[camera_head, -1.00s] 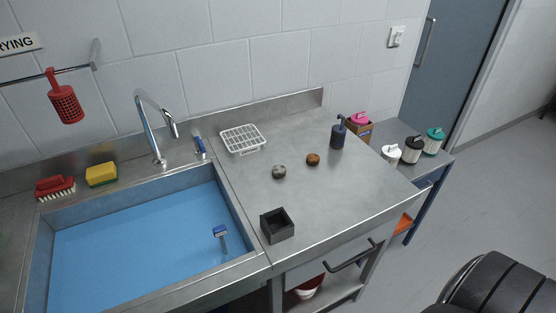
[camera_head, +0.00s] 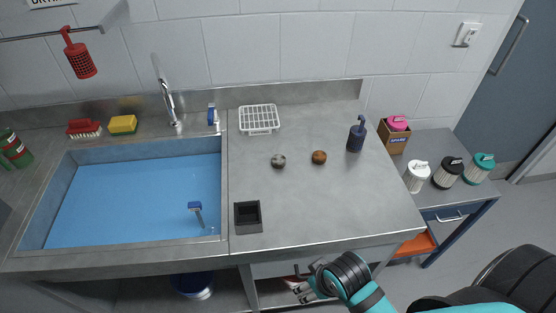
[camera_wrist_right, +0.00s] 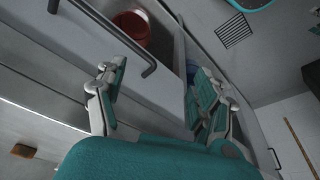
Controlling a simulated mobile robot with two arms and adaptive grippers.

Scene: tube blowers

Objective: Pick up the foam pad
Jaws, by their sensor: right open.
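A yellow sponge-like block (camera_head: 123,125), the thing that looks most like a foam pad, lies on the sink's back ledge at the left, beside a red brush (camera_head: 84,129). My right gripper (camera_head: 297,286) is low at the front of the counter, below its edge and far from the yellow block. The right wrist view shows its two fingers (camera_wrist_right: 155,95) spread apart with nothing between them. My left gripper is not in view.
The blue-lined sink (camera_head: 135,205) fills the left side. The counter holds a black open box (camera_head: 248,217), two small round things, a white rack (camera_head: 259,119) and a dark pump bottle (camera_head: 356,135). A drawer handle (camera_wrist_right: 115,40) and red bucket (camera_wrist_right: 131,33) are near the right gripper.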

